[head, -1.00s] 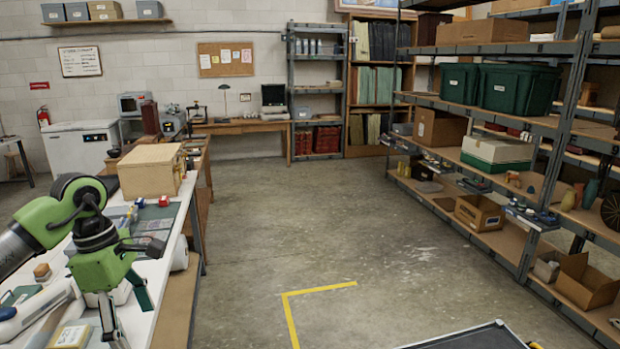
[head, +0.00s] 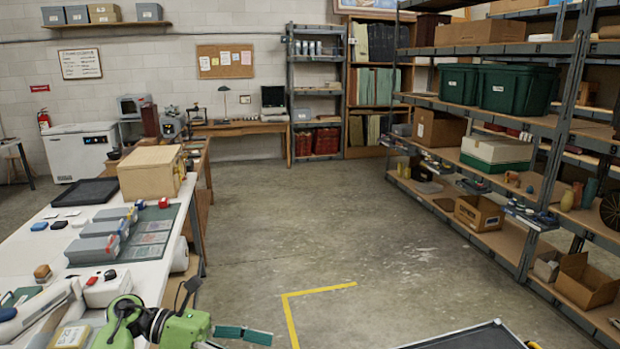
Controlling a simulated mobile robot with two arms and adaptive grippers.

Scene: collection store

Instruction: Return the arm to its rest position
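My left arm is green and black and comes in low at the bottom left, in front of the white table's near end. Its gripper (head: 243,335) points right, past the table edge and over the floor. Teal finger pieces show close together there, and the lower part is cut off by the frame. I see nothing held, but the finger gap cannot be judged. My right arm and gripper are not in view.
The white table (head: 30,258) holds grey boxes (head: 95,250), a black tray (head: 85,192), a wooden box (head: 150,172) and small items. Shelving (head: 568,120) stands at right. A dark tray-like surface (head: 470,338) is at bottom. The middle floor (head: 300,220) is clear.

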